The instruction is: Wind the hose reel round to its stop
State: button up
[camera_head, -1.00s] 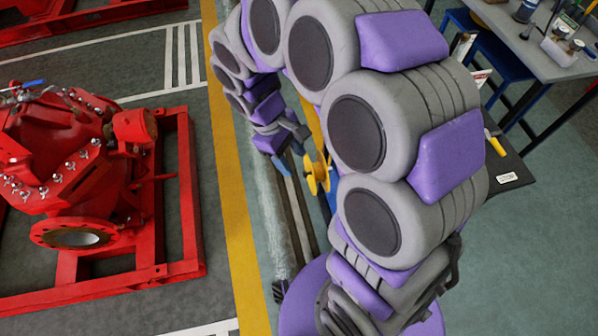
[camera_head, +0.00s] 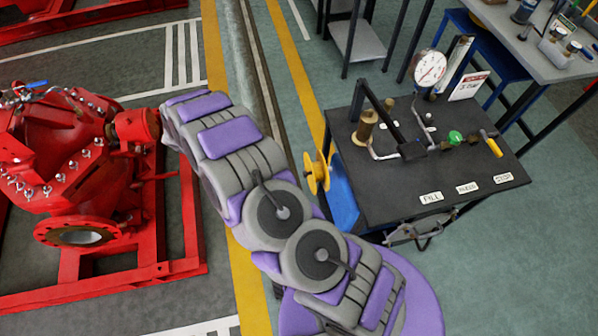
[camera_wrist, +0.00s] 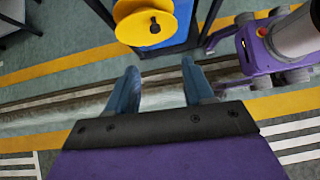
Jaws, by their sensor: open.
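The hose reel is a yellow disc (camera_head: 317,173) on the left side of a blue-sided cart in the head view. In the wrist view the yellow reel (camera_wrist: 145,24) is at the top, face on, with a dark spot near its middle. My gripper (camera_wrist: 160,82) is open and empty, with two blue fingers pointing up toward the reel in the wrist view. The reel is beyond the fingertips, with a gap in the picture. My gripper is hidden in the head view.
The cart's black top (camera_head: 390,195) carries a gauge (camera_head: 429,68), levers and labels. A red pump (camera_head: 65,165) on a red frame stands at the left. A grey workbench (camera_head: 530,45) is at the upper right. Green floor lies in front of the cart.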

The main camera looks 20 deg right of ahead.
jog(key=f, duration=0.1)
jog(key=b, duration=0.4)
send_near(312, 173)
notch_tip(312, 173, down, 6)
jog(key=d, duration=0.2)
jog(key=shift+d+n, duration=0.25)
jog(key=shift+n, duration=0.05)
jog(key=shift+w+f, duration=0.1)
grip_shut()
